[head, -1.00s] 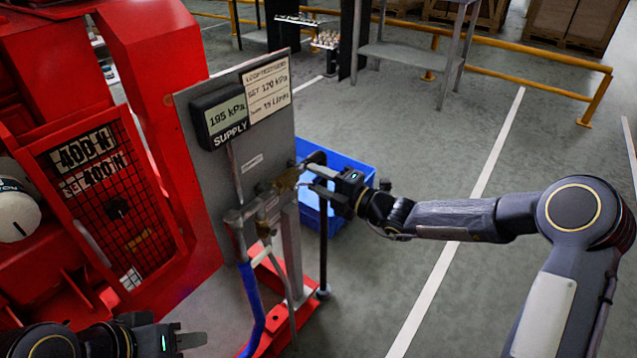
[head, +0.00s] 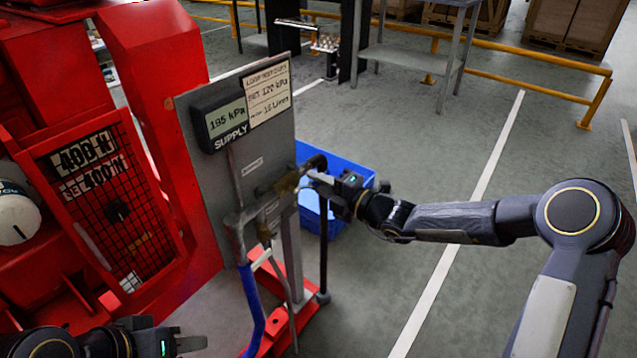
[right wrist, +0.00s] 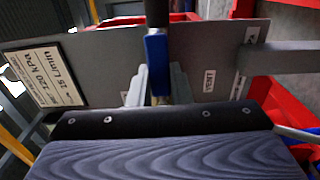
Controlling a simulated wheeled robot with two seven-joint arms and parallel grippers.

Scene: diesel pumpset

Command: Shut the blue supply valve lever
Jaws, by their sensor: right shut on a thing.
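The blue supply valve lever (right wrist: 156,62) shows in the right wrist view as a short blue grip between the two grey fingers of my right gripper (right wrist: 157,88). In the head view my right gripper (head: 314,181) is at the right edge of the grey panel, beside the brass valve fittings, and is shut on the lever. The lever is mostly hidden there by the fingers. My left gripper (head: 200,343) is at the bottom left of the head view, away from the valve; its finger gap cannot be made out.
The grey panel (head: 215,180) carries a supply display (head: 226,122) and a paper label (head: 268,96). A blue hose (head: 250,300) hangs below the pipework. A blue tub (head: 345,172) stands behind my right gripper. The red pumpset (head: 150,60) fills the left. Floor to the right is clear.

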